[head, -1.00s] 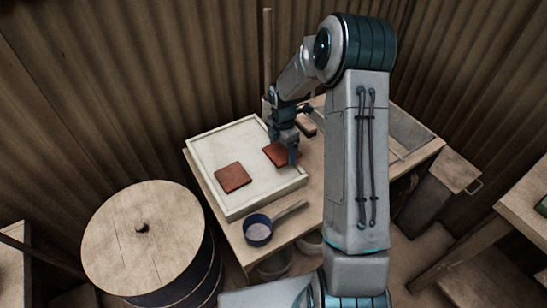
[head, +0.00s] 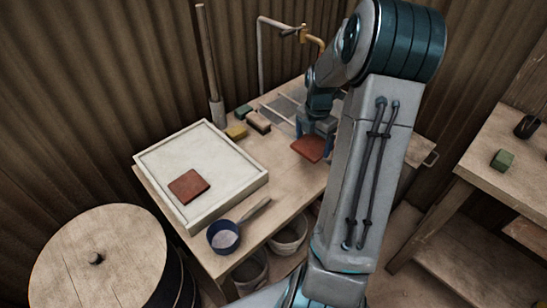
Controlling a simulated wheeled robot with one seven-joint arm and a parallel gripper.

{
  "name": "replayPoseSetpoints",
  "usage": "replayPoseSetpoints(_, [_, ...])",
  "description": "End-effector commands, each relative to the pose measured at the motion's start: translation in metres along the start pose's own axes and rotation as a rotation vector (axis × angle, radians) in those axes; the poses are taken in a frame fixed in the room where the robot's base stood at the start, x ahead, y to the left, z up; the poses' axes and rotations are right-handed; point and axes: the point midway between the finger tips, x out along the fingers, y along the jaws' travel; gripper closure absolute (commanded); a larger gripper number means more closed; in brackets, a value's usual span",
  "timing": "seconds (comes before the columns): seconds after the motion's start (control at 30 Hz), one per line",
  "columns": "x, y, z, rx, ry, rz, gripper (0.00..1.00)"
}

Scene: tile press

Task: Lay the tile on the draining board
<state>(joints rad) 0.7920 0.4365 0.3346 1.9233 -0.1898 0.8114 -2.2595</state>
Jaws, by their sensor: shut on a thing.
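My gripper (head: 313,137) is shut on a red-brown square tile (head: 307,150). It holds the tile over the bench, right of the pale tray; the height above the wood is hard to judge. A second red-brown tile (head: 189,186) lies in the pale shallow tray (head: 151,187) on the left part of the bench. A grey slatted surface (head: 275,112), which looks like the draining board, lies at the back of the bench behind my gripper. My arm hides part of that area.
A brass tap (head: 316,40) on a grey pipe rises behind the bench. Small blocks, including a yellow one (head: 236,132), lie behind the tray. A blue pan (head: 224,236) stands at the front edge. Bare wood (head: 270,178) lies between tray and gripper.

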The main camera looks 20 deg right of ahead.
Motion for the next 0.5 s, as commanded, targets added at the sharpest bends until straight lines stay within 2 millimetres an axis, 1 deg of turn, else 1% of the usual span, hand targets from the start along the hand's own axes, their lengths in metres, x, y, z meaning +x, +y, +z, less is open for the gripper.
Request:
replayPoseSetpoints(0.03, [0.008,-0.020,0.007,0.012,-0.002,0.000,0.43])
replayPoseSetpoints(0.1, [0.012,-0.041,0.013,0.015,-0.001,0.000,0.43])
replayPoseSetpoints(0.23, [0.017,-0.072,0.019,0.019,-0.002,-0.001,0.43])
replayPoseSetpoints(0.3, [0.018,-0.084,0.021,0.019,-0.002,-0.001,0.43])
replayPoseSetpoints(0.4, [0.020,-0.093,0.022,0.019,-0.002,-0.002,0.43])
replayPoseSetpoints(0.47, [0.022,-0.092,0.021,0.017,-0.001,-0.002,0.43])
replayPoseSetpoints(0.5, [0.025,-0.089,0.020,0.016,-0.001,-0.002,0.43])
